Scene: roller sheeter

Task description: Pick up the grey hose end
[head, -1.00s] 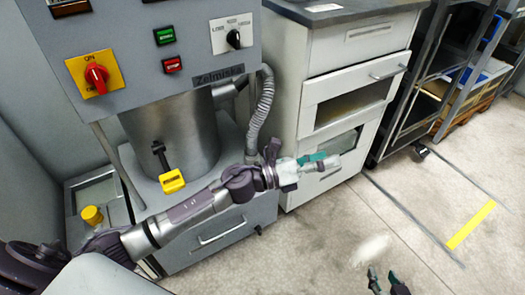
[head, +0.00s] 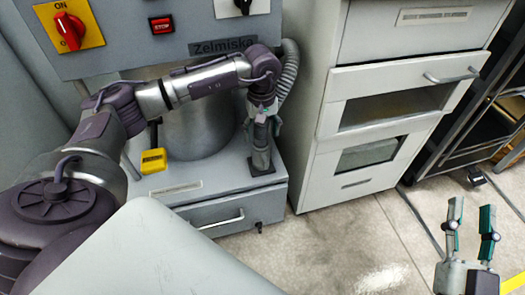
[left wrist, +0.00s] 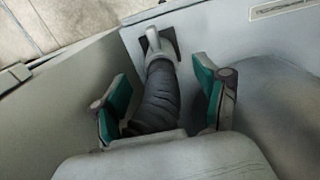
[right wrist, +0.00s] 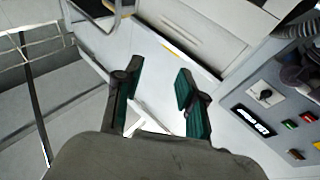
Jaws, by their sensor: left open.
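The grey ribbed hose (head: 291,70) comes down beside the machine's drum and passes behind my left gripper (head: 264,122). Its lighter grey end piece (head: 261,156) stands at a black square plate on the machine's lower ledge. In the left wrist view, the dark ribbed hose (left wrist: 160,98) lies between the two spread fingers of my left gripper (left wrist: 160,72), with the pale end piece (left wrist: 154,42) beyond them. The fingers are apart, and any contact with the hose is unclear. My right gripper (head: 471,208) is open and empty above the floor; it also shows open in the right wrist view (right wrist: 155,84).
A white cabinet (head: 385,115) stands close on the right. A dark metal rack (head: 470,130) is farther right. Open floor lies in front.

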